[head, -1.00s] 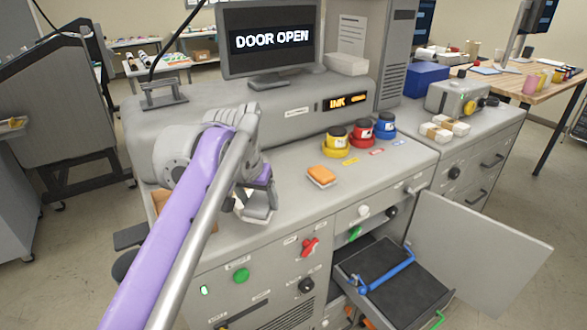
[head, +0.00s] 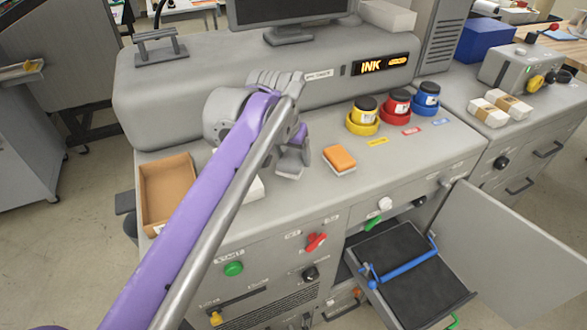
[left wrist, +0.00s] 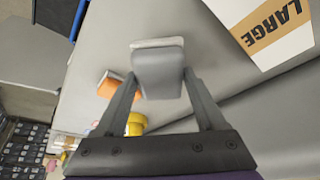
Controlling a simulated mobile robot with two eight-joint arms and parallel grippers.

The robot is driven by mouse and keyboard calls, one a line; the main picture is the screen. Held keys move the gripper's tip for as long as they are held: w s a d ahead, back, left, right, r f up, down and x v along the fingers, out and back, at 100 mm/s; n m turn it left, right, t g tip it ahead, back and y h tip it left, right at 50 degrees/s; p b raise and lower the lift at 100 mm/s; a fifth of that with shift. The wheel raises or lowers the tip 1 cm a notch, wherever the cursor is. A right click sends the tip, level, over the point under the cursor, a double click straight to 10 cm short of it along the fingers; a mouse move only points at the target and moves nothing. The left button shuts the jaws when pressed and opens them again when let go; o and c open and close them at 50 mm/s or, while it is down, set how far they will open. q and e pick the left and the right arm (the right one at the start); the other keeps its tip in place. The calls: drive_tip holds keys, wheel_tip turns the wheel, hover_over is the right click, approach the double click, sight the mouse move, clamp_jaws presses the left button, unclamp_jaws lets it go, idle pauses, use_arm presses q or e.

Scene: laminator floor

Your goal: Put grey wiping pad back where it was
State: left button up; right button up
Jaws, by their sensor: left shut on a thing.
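The grey wiping pad (left wrist: 158,72) is between the fingers of my left gripper (left wrist: 160,84) in the left wrist view, with a pale layer along its far edge. In the head view the left gripper (head: 291,150) holds the pad (head: 292,164) over the grey machine's counter, left of an orange pad (head: 340,159). The orange pad also shows in the left wrist view (left wrist: 108,86), past the left finger. I cannot tell whether the grey pad touches the counter. My right gripper is not in view.
Yellow, red and blue ink pots (head: 397,103) stand right of the orange pad. An open cardboard box (head: 167,191) and a white box marked LARGE (left wrist: 268,30) are on the left. An open drawer (head: 410,275) and door (head: 520,245) stick out in front.

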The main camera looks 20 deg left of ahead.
sight(293, 181)
use_arm(q)
drive_tip(key=shift+w+f, duration=0.2)
drive_tip(key=shift+f, duration=2.05)
drive_tip(key=shift+f, duration=0.1)
drive_tip(key=shift+f, duration=0.15)
drive_tip(key=o, duration=1.2)
drive_tip(key=shift+c, duration=0.2)
drive_tip(key=shift+r, duration=0.35)
drive_tip(key=v, duration=1.1)
drive_tip(key=shift+s+r, duration=0.15)
drive_tip(key=shift+r, duration=0.25)
